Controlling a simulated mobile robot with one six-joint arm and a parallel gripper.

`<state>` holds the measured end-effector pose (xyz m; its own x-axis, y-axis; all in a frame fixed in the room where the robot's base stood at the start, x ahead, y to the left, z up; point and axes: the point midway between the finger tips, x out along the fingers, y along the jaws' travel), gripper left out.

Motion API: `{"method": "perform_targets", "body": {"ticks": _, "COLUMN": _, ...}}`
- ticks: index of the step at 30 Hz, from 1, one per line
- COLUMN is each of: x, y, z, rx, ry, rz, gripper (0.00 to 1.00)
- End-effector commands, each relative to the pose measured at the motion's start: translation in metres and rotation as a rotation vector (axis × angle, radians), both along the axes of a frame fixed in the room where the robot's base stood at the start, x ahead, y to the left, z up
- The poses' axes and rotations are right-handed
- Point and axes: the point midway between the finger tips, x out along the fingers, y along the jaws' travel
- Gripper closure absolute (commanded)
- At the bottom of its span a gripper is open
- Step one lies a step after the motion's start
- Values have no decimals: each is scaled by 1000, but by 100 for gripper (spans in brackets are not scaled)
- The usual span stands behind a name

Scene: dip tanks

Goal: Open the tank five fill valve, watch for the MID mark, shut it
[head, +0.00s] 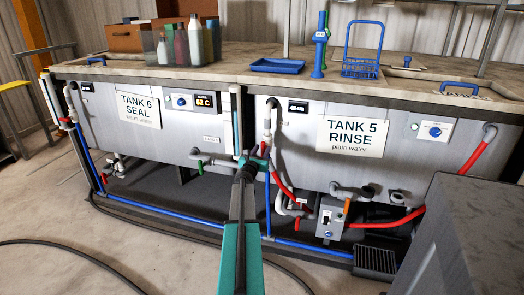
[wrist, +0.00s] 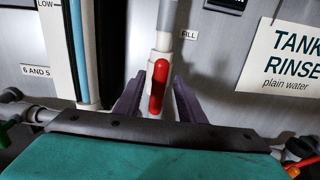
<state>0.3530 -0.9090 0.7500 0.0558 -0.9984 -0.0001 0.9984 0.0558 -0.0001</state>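The Tank 5 (head: 300,150) fill valve has a red lever (wrist: 158,85) in front of a white pipe, beside a FILL label (wrist: 189,34) in the wrist view. The lever stands upright in the picture, roughly in line with the pipe. My gripper (wrist: 157,97) is open, its two dark fingers apart on either side of the lever; contact cannot be told. In the head view my gripper (head: 257,162) is at the fill pipe and largely covers the valve. The level gauge (wrist: 80,50) is left of the valve, with a LOW mark; I cannot make out a MID mark.
A grey pipe and a green handle (wrist: 5,132) are at the lower left in the wrist view. An orange-red handle (wrist: 300,165) is at the lower right. Tank 6 (head: 140,120) stands left. A grey box (head: 465,235) blocks the right foreground; a black hose crosses the floor.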

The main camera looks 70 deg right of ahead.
Motion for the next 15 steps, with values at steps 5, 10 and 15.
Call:
{"method": "perform_targets", "body": {"ticks": 5, "x": 1, "y": -15, "z": 0, "rx": 0, "ry": 0, "rz": -1, "gripper": 64}}
{"method": "perform_targets", "body": {"ticks": 10, "x": 1, "y": -21, "z": 0, "rx": 0, "ry": 0, "rz": -1, "gripper": 64}}
{"method": "perform_targets", "body": {"ticks": 15, "x": 1, "y": -22, "z": 0, "rx": 0, "ry": 0, "rz": -1, "gripper": 64}}
